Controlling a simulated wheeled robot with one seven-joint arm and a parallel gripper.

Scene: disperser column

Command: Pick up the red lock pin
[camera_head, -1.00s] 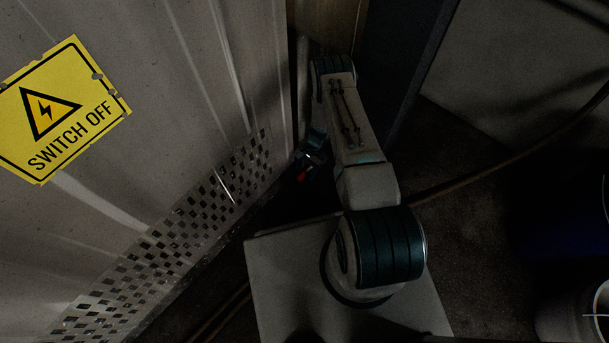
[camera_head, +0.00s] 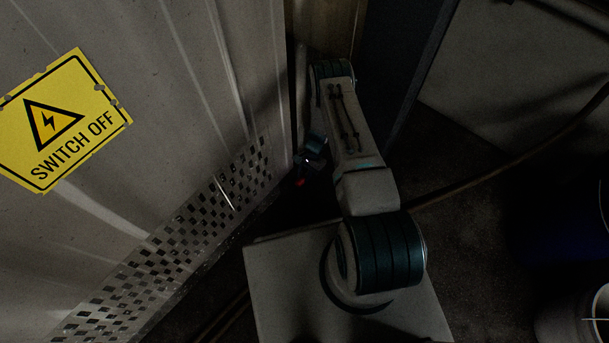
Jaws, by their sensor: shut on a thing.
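The red lock pin (camera_head: 300,183) shows as a small red spot low in the dark gap between the metal cabinet and my arm. My gripper (camera_head: 304,174) is just above it, small and dark in the picture. It is shut on the red lock pin, as far as the dim light shows. Most of the pin and the fingertips are lost in shadow, so I cannot tell whether the pin touches anything else.
A grey metal cabinet (camera_head: 180,110) with a perforated strip and a yellow "SWITCH OFF" sign (camera_head: 62,118) stands close on the left. A dark panel (camera_head: 400,60) stands behind my arm. A hose (camera_head: 490,178) crosses the right side. A white bucket (camera_head: 572,318) is at the lower right.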

